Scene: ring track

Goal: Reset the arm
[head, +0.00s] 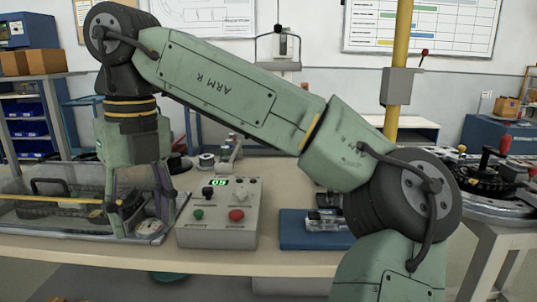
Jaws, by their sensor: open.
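My green arm, marked "ARM R", rises from the lower right, crosses the picture to the upper left and bends down to my gripper (141,222). My gripper points down at the left of the workbench, over or in front of the right end of a clear-walled bin (48,222). Its two fingers are apart and I see nothing held between them. I cannot tell whether the fingertips touch the bin or the bench. A grey control box (219,226) with a lit "05" display, a green button, a red button and small levers stands just right of my gripper.
A blue mat (291,240) with small clear or metallic items lies partly behind my arm. A round track table (500,203) with a red-knobbed lever stands at the right. A yellow post (401,50) rises behind my arm. The bench (100,249) has a bare front strip.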

